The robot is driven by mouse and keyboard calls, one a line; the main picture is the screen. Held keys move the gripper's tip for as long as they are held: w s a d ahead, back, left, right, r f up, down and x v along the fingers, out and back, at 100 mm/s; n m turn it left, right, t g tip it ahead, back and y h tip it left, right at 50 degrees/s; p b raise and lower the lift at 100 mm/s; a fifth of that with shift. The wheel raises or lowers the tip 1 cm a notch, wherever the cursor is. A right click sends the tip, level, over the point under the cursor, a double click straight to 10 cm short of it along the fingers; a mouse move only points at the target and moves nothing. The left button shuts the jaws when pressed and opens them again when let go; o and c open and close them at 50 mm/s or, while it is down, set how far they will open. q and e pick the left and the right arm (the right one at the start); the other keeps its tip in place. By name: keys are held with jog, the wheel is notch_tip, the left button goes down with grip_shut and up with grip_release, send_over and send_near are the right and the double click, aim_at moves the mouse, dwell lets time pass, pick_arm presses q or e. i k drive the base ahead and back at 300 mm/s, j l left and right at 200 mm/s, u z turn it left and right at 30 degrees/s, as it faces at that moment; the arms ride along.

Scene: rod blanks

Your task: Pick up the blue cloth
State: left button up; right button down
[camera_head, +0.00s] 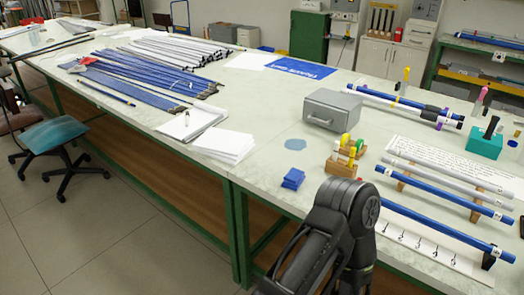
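The blue cloth (293,178) is a small folded stack lying flat near the front edge of the pale work table (262,205). It is fully visible, with open table around its left side. One of my dark arms rises from the bottom of the view, just right of and in front of the cloth. Only its links and joint show, and no fingertips are visible. Neither gripper is in view, and nothing touches the cloth.
Blue rods on a rack (445,190) lie to the right. White paper stacks (222,145) are to the left.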

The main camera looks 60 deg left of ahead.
aim_at(294, 179)
jog(key=k+j, duration=0.1)
jog(key=j, duration=1.6)
jog(key=k, duration=0.05)
